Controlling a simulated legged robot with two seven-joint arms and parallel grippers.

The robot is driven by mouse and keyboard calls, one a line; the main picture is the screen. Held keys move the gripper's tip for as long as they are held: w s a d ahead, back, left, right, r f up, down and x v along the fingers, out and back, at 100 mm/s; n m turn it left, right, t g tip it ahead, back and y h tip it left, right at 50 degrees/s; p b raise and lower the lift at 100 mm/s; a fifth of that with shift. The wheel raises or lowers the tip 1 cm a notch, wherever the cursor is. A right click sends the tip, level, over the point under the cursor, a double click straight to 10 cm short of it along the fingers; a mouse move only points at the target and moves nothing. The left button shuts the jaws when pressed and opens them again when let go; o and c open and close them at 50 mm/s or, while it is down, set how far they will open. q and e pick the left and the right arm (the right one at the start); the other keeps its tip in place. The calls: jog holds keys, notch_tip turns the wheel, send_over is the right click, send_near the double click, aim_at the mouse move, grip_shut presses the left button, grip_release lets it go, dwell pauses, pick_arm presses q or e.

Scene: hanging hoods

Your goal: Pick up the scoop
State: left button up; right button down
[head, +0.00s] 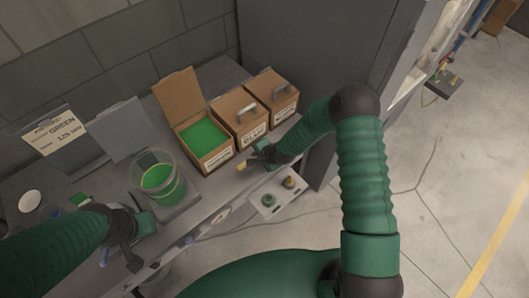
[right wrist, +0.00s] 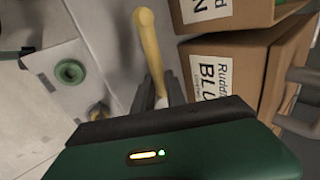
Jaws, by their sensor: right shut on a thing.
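The scoop shows as a pale yellow rounded handle (right wrist: 149,42) in the right wrist view, rising between the two dark fingers. My right gripper (right wrist: 160,88) is shut on it. In the head view my right gripper (head: 256,158) is at the front edge of the bench, just in front of the cardboard boxes, with a small yellow bit of the scoop (head: 242,167) at its tip. The rest of the scoop is hidden by the gripper. My left gripper (head: 132,262) is low at the left near the bench's front edge; its fingers are too unclear to read.
Floor at right is mostly clear.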

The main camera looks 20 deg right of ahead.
dwell(0.3)
jog(key=shift+r, duration=0.6)
notch_tip(320, 180, up, 2)
jog(key=shift+r+b, duration=0.15)
jog(key=shift+b, duration=0.3)
jog(key=s+a+b, duration=0.1)
jog(key=s+a, duration=0.1)
jog(key=s, duration=0.5)
jog(key=s+a+r+b, duration=0.1)
jog(key=s+a, duration=0.2)
jog(key=s, duration=0.5)
jog(key=shift+s+r, duration=0.15)
jog(key=shift+r, duration=0.1)
jog(key=shift+d, duration=0.15)
